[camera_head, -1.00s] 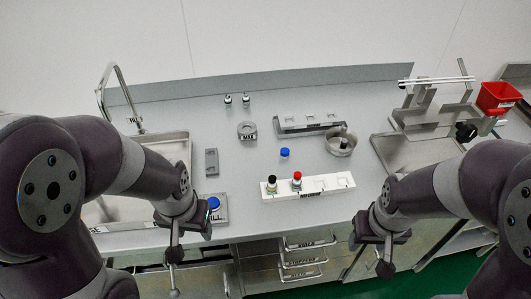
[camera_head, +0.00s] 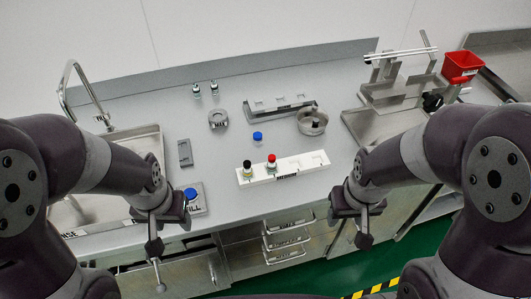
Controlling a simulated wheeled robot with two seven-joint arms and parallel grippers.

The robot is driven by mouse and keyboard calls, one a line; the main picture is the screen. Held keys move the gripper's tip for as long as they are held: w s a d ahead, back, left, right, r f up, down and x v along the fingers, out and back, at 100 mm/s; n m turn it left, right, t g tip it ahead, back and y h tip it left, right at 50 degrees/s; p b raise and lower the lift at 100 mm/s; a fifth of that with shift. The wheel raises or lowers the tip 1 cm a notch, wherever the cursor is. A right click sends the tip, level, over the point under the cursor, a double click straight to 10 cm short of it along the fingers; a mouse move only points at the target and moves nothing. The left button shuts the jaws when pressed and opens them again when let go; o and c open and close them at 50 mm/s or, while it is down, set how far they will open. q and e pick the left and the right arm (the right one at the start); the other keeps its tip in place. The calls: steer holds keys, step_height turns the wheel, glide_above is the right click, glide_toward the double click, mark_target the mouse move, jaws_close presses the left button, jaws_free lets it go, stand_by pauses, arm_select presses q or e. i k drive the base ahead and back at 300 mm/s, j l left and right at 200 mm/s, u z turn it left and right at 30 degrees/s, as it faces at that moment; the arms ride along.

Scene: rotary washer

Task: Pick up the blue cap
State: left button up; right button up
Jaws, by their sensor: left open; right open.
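A small blue cap (camera_head: 257,135) shows on the counter in the head view, left of centre, behind the white rack; a pale, small body seems to show under it. A second round blue piece (camera_head: 190,193) sits on a grey block labelled partly "ILL" near the counter's front edge. My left gripper (camera_head: 154,246) is open at the front edge, just left of and in front of that block. My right gripper (camera_head: 361,228) is open in front of the counter, right of the white rack. Both grippers are empty and apart from both blue pieces.
The white rack (camera_head: 308,167) holds a black-capped bottle (camera_head: 247,168) and a red-capped bottle (camera_head: 271,161). Behind stand a grey holder (camera_head: 280,107), a round metal bowl (camera_head: 312,122) and a grey ring (camera_head: 218,119). A sink with a tap (camera_head: 74,72) is left; a red bin (camera_head: 462,66) is right.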

mark_target(257, 136)
steer(key=i+u, duration=0.15)
steer(key=u, duration=0.3)
steer(key=i+l+u, duration=0.15)
steer(key=u, duration=0.35)
steer(key=i+l+u, duration=0.15)
steer(key=u, duration=0.3)
